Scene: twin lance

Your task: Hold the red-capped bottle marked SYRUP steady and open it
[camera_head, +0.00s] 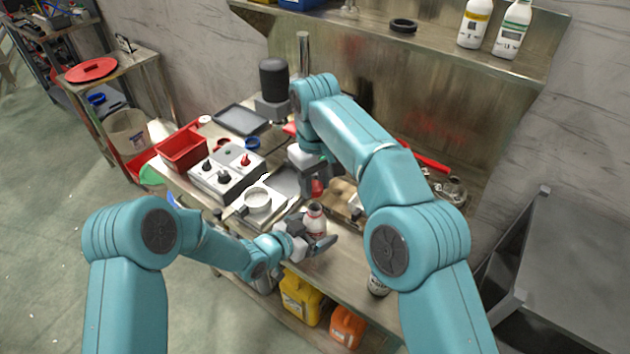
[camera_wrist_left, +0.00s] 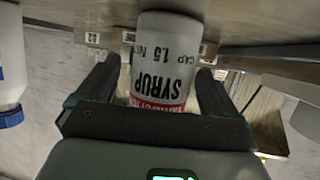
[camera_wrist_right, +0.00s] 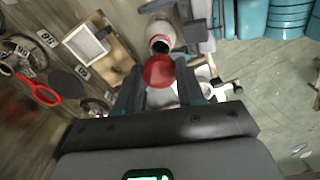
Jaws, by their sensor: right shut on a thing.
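The white SYRUP bottle (camera_wrist_left: 165,60) stands between my left gripper's fingers; its black lettering and red label band face the left wrist camera. In the head view the bottle (camera_head: 315,222) is near the table's front edge. Its dark open mouth shows in the right wrist view (camera_wrist_right: 160,44). My left gripper (camera_wrist_left: 160,80) is open around it, with a gap visible at the left finger. My right gripper (camera_head: 314,190) is shut on the red cap (camera_wrist_right: 159,71), above and apart from the bottle neck. The cap also shows in the head view (camera_head: 317,187).
A grey control box (camera_head: 227,172), a white round pot (camera_head: 257,200) and a red bin (camera_head: 182,148) are to the left. Another bottle (camera_head: 378,286) stands at the front, partly behind my right arm. A wooden block (camera_head: 345,200) lies right of the bottle.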

